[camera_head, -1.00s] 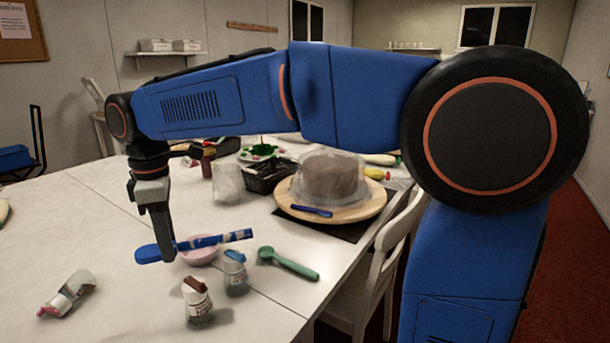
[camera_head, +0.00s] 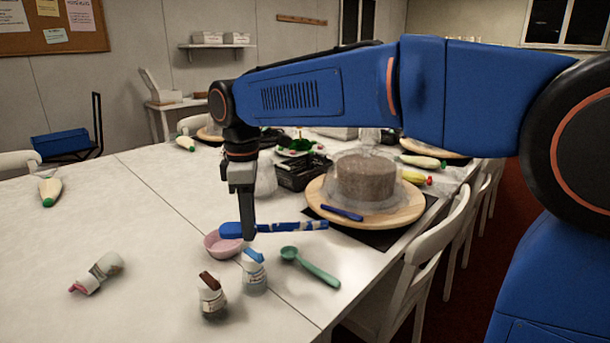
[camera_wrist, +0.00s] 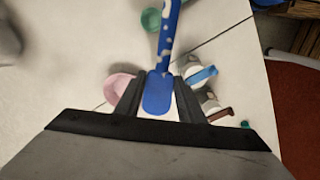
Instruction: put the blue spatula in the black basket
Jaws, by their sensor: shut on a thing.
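The blue spatula (camera_head: 290,227) is held level above the table, with pale smears along its long part. My gripper (camera_head: 248,236) is shut on it near its broad blue end. In the wrist view the spatula (camera_wrist: 158,92) lies between the two fingers of my gripper (camera_wrist: 158,100) and points away from me. The black basket (camera_head: 300,174) stands on the table behind and to the right of my gripper, left of the cake stand. Its inside is mostly too dark to make out.
A pink bowl (camera_head: 222,246) sits below my gripper. Two small bottles (camera_head: 254,274) (camera_head: 212,299) and a green scoop (camera_head: 312,268) are in front. A brown cake (camera_head: 365,178) stands on a wooden turntable (camera_head: 395,212) right of the basket. The table's left part is mostly clear.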

